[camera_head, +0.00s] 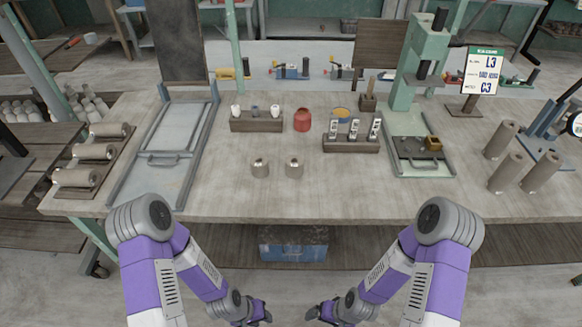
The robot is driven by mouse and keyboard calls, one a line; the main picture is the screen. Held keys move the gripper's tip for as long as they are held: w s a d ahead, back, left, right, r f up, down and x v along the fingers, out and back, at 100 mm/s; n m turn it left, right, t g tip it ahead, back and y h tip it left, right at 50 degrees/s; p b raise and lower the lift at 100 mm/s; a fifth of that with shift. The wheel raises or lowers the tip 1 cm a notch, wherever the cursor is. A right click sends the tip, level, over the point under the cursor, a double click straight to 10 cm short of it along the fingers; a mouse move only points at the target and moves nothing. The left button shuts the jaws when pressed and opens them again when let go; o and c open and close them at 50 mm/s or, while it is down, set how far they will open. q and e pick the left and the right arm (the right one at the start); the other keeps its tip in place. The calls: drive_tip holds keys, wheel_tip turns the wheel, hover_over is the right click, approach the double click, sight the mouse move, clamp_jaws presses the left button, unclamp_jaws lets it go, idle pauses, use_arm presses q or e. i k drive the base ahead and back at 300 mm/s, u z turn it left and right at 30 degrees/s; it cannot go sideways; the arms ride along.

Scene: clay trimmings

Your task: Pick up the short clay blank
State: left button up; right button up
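Taller clay cylinders (500,139) stand at the right end, and several more (110,130) lie on a rack at the left. My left gripper (266,312) and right gripper (312,312) hang low in front of the table, away from the blanks. Both are small and dark, and their finger gap is unclear.
Behind the blanks are a wooden block with small pieces (256,125), a red jar (302,120) and a labelled holder (351,146). A metal frame tray (172,185) lies left; a green press (421,60) stands right. The front strip of table around the blanks is clear.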

sight(293, 162)
drive_tip(key=u, duration=0.4)
drive_tip(key=k, duration=0.45)
drive_tip(key=u, duration=0.9)
drive_tip(key=i, duration=1.1)
drive_tip(key=z, duration=0.85)
